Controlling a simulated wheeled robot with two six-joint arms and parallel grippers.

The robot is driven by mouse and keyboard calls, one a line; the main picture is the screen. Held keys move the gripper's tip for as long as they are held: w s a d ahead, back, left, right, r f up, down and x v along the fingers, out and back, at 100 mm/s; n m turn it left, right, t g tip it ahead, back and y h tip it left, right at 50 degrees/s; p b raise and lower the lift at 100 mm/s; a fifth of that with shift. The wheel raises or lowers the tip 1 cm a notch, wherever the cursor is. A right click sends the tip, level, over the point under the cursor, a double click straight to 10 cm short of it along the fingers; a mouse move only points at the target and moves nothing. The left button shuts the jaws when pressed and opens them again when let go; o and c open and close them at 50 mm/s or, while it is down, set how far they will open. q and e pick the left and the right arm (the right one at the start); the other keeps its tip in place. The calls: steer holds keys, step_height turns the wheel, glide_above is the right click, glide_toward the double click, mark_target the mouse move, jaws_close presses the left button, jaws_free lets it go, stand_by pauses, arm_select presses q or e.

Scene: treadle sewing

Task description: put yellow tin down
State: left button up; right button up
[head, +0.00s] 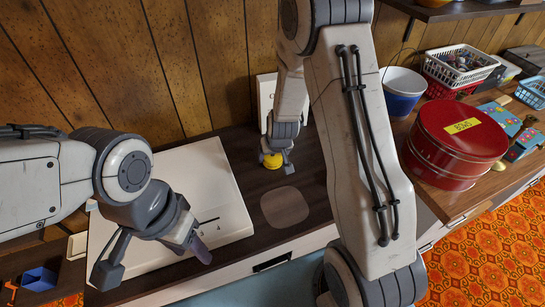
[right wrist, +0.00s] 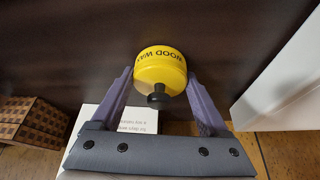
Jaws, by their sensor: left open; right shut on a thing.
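The yellow tin (head: 272,161) is small and round, at the right gripper's tips over the dark tabletop in the head view. In the right wrist view the tin (right wrist: 161,68) shows dark lettering reading "WOOD WAX" upside down and a black knob. My right gripper (right wrist: 160,88) is shut on it, one purple finger on each side. I cannot tell whether the tin touches the tabletop. A pale rounded patch (head: 285,207) lies on the tabletop just in front of it. My left gripper (head: 152,254) is open and empty over the front of a white panel.
The white panel (head: 215,180) lies left of the tin. A white card (head: 265,92) stands behind, against the wood wall. A checkered wooden block (right wrist: 32,120) shows in the wrist view.

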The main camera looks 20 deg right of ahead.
steer(key=shift+f, duration=0.15)
steer(key=o, duration=1.3)
steer(key=shift+o, duration=0.2)
steer(key=shift+s+r, duration=0.1)
steer(key=shift+r, duration=0.45)
steer(key=d+p+v, duration=0.1)
steer(key=p+v, duration=0.5)
steer(key=v, duration=0.5)
steer(key=s+a+r+n+g+y, duration=0.1)
steer(key=s+a+r+n, duration=0.25)
steer(key=s+a, duration=0.35)
steer(key=s+a+r+n+g+y, duration=0.15)
steer(key=s+a+r, duration=0.3)
steer(key=a, duration=0.45)
steer(key=s+r+n+g, duration=0.2)
steer(key=s+r+n, duration=0.1)
steer(key=s, duration=1)
steer(key=shift+r+n+h, duration=0.4)
steer(key=shift+r+h, duration=0.05)
steer(key=shift+r, duration=0.4)
